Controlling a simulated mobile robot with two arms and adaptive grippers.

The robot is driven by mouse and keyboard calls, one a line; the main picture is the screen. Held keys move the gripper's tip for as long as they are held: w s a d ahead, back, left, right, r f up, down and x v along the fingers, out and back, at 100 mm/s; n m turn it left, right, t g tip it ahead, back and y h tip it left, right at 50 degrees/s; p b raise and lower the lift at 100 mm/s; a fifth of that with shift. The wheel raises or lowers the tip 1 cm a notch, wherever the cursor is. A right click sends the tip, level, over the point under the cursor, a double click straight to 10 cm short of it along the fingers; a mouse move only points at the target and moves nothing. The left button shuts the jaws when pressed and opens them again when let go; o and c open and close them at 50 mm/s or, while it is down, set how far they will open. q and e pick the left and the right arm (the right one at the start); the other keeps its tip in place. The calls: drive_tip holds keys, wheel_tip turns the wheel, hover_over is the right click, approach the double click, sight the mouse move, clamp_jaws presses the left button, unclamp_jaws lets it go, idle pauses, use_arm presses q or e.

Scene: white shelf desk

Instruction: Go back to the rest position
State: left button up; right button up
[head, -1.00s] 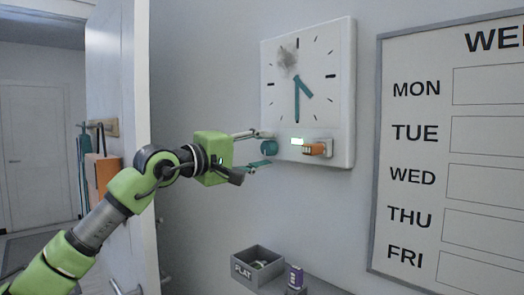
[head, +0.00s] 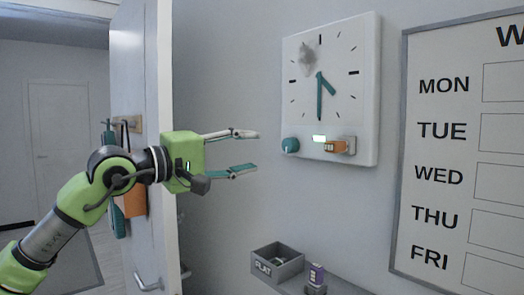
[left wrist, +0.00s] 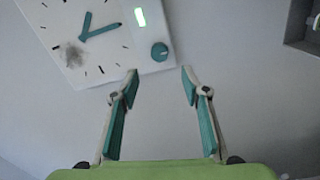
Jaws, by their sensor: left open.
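My left gripper (head: 256,151) is green with pale, teal-padded fingers. It is open and empty, pointing right in the head view. It is apart from the white wall clock (head: 365,105), left of the clock's teal knob (head: 290,145). My right gripper is not in view.
The clock has teal hands, a lit green display (head: 319,139) and an orange piece (head: 335,147). A weekday board (head: 440,150) is at right, an open door (head: 143,150) behind my arm.

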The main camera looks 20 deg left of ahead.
use_arm(q)
drive_tip(key=shift+s+a, duration=0.25)
drive_tip(key=shift+s, duration=0.1)
drive_tip(key=shift+d, duration=0.1)
